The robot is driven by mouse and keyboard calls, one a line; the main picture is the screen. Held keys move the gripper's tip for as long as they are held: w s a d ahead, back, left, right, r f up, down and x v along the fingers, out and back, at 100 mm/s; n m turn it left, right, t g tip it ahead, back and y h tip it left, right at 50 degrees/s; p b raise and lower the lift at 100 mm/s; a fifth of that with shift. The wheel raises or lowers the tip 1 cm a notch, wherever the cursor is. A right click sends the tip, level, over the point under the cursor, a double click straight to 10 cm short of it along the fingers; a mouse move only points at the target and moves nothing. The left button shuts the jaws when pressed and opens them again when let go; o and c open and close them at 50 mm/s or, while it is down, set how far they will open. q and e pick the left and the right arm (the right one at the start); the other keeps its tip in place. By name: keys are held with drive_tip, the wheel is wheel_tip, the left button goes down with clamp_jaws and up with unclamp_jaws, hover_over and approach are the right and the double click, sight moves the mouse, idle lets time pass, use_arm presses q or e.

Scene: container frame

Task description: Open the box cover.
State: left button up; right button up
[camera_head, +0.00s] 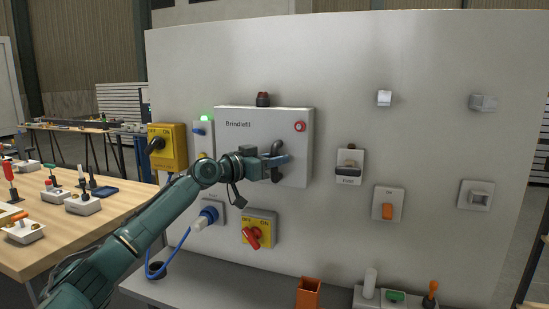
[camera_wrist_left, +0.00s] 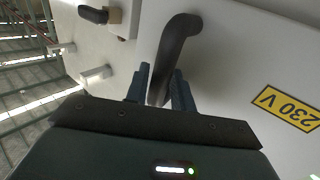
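A dark curved handle (camera_head: 277,174) sits on the right part of the cover and also shows large in the left wrist view (camera_wrist_left: 178,40). My left gripper (camera_head: 275,161) is at this handle. In the left wrist view its two blue fingers (camera_wrist_left: 160,90) stand on either side of the handle's lower end. I cannot tell whether they press on it. My right gripper is not in view.
A red button (camera_head: 300,126) is on the cover's upper right. Yellow rotary switches (camera_head: 168,146) (camera_head: 259,228) are left of and below the box. A fuse unit (camera_head: 349,166) is to the right. A wooden table (camera_head: 115,215) with small devices stands at left.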

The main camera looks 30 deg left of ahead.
use_arm(q)
clamp_jaws()
idle(0.3)
